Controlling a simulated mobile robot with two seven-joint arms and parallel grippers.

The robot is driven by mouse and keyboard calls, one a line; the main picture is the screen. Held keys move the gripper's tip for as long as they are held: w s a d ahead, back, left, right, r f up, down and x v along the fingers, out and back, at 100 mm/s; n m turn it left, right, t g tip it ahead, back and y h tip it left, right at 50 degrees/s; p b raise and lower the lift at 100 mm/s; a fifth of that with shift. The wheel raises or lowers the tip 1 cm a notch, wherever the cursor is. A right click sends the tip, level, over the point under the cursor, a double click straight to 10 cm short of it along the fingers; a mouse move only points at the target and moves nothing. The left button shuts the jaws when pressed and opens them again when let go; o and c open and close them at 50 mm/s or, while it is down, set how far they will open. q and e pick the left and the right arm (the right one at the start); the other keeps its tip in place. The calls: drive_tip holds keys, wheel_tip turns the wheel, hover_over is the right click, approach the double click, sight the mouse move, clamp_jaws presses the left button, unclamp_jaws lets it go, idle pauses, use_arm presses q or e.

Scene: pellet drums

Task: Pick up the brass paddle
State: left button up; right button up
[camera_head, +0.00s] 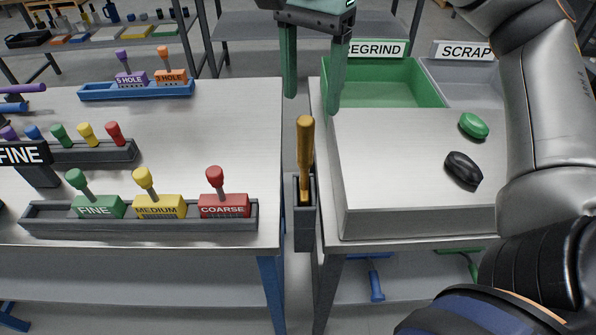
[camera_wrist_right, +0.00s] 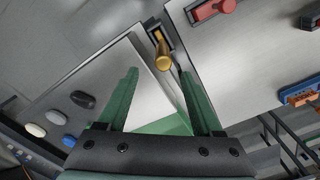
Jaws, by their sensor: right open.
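The brass paddle (camera_head: 304,150) stands upright, handle up, in a narrow dark holder (camera_head: 304,225) in the gap between the two tables. Its lower end is hidden inside the holder. My right gripper (camera_head: 312,104) is open and empty, fingers pointing down, above and behind the paddle handle in the head view. In the right wrist view the brass paddle (camera_wrist_right: 162,54) shows ahead of the open green fingers (camera_wrist_right: 158,85), apart from them. My left gripper is not in view.
The left table holds FINE, MEDIUM and COARSE blocks (camera_head: 159,205) in a dark tray and a blue tray (camera_head: 137,90) behind. On the right are a green REGRIND bin (camera_head: 385,80), a grey SCRAP bin (camera_head: 470,92), and green (camera_head: 473,125) and black (camera_head: 463,169) pieces.

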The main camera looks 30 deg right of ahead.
sight(311, 120)
wheel_tip(311, 120, down, 5)
drive_tip(key=shift+s+r+b, duration=0.1)
drive_tip(key=shift+b, duration=0.6)
drive_tip(key=shift+w+a+f, duration=0.1)
drive_tip(key=shift+a+f, duration=0.05)
drive_tip(key=shift+f, duration=1.2)
drive_tip(key=shift+w+a+f, duration=0.1)
drive_tip(key=shift+f, duration=1.25)
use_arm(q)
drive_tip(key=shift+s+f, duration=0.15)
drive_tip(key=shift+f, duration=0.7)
use_arm(e)
drive_tip(key=shift+c, duration=0.2)
clamp_jaws()
